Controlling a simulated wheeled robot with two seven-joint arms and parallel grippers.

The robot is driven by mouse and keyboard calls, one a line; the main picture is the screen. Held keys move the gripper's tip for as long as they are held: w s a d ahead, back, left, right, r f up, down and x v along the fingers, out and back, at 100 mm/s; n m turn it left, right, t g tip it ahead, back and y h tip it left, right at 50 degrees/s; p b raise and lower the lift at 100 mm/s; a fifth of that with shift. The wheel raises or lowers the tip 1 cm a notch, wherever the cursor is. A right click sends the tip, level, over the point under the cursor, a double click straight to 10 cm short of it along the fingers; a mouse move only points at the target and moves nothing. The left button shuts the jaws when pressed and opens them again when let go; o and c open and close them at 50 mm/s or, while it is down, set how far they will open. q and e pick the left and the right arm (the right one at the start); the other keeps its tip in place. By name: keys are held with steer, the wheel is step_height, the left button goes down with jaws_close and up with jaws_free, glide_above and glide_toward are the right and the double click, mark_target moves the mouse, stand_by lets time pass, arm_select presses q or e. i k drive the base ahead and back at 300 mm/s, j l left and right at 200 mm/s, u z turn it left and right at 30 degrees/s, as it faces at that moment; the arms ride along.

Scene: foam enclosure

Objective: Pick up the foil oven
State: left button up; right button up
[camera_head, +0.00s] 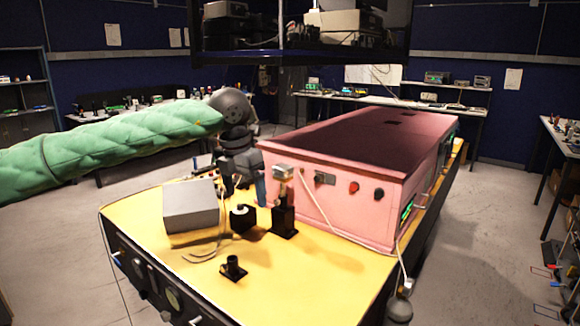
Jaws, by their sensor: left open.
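A plain light grey box (191,206) sits on the yellow tabletop at the left; it may be the foil oven, but I cannot tell for sure. My left gripper (245,193) points down beside the box's right side, with its fingers apart and nothing visible between them. Whether a finger touches the box is not clear. The green-sleeved left arm comes in from the left above the box. My right gripper is out of view.
A large pink cabinet (335,216) fills the right of the yellow table (285,290). The front tabletop is mostly clear. A dark shelf hangs above.

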mark_target(282, 173)
steer(key=i+l, duration=0.15)
steer(key=i, duration=0.4)
steer(key=i+l, duration=0.15)
steer(key=i, duration=0.4)
